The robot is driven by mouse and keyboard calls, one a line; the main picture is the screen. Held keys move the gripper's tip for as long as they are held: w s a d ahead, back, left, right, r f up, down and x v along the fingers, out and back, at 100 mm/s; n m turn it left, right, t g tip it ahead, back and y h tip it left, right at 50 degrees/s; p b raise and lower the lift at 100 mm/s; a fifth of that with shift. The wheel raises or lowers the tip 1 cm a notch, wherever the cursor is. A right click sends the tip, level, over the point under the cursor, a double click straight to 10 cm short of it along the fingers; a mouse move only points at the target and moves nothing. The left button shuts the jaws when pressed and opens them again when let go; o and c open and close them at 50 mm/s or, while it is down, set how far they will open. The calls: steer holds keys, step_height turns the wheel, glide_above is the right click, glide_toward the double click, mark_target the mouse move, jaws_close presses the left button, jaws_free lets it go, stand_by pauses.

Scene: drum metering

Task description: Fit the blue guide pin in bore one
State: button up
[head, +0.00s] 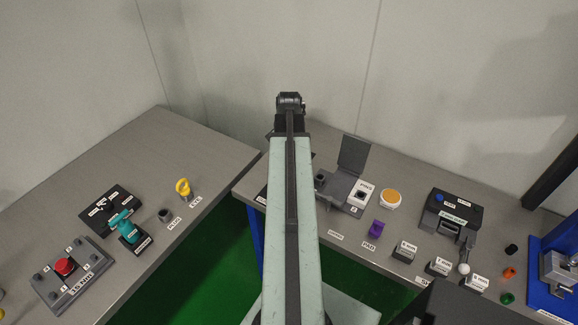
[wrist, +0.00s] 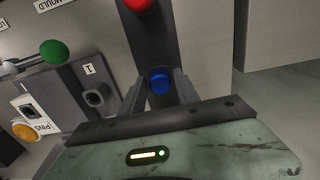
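The blue guide pin (wrist: 160,80) shows as a short blue cylinder in the wrist view, in front of a dark strip. My gripper (wrist: 160,88) has one finger on each side of it. The gap to the fingers is very small, and I cannot tell whether they touch it. A grey block marked 1 (wrist: 96,95), with a dark round bore, is left of my gripper in the wrist view. In the head view my arm runs up the middle and its end (head: 290,103) hides the blue pin and the fingers.
A red round piece (wrist: 139,4) sits beyond the blue pin on the dark strip (wrist: 152,40). A green ball (wrist: 54,52) is left. In the head view an upright dark plate (head: 353,155), an orange disc (head: 390,198) and a purple piece (head: 376,229) stand right of my arm.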

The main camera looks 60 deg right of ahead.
jaws_close()
stand_by(1.3)
steer(key=shift+r+p, duration=3.05)
step_height(320, 180, up, 4)
steer(key=p, duration=0.4)
